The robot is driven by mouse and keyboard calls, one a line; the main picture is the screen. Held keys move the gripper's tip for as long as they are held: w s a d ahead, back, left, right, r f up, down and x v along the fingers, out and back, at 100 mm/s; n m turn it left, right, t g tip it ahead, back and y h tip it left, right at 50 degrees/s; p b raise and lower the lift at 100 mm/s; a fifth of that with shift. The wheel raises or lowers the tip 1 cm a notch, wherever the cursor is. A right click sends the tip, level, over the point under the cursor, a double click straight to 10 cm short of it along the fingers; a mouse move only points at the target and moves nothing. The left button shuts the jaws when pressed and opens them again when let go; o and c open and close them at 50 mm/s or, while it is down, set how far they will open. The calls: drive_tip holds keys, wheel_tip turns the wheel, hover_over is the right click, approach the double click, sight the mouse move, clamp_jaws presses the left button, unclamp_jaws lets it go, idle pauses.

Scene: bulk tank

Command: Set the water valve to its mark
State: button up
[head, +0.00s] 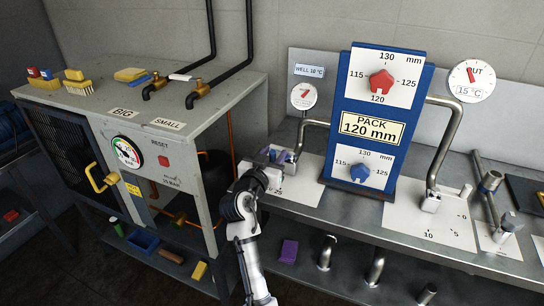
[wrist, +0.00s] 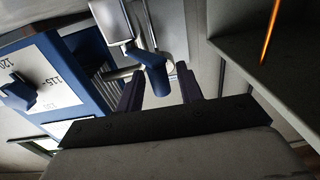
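The water valve (head: 287,157) appears to be the fitting at the foot of the left steel pipe, under the sign reading WELL 10 °C. Its white scale plate (head: 305,190) lies on the bench, partly covered by my arm. In the head view my gripper (head: 268,166) is right at this valve, and its fingers are hard to make out. In the wrist view my gripper (wrist: 160,90) has its two dark fingers apart. A blue handle end (wrist: 153,73) shows between and just beyond the fingertips; contact cannot be told. The valve's pointer and mark are not readable.
A blue PACK 120 mm panel (head: 428,92) with red and blue knobs stands close right of my gripper. Another pipe fitting (head: 432,202) with a scale plate stands further right. A grey cabinet (head: 200,125) with a gauge and yellow handle stands left.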

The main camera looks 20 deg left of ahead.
drive_tip(key=s+b, duration=0.3)
drive_tip(key=s, duration=1)
drive_tip(key=shift+s+b, duration=0.35)
drive_tip(key=shift+s, duration=0.05)
drive_tip(key=shift+a, duration=0.1)
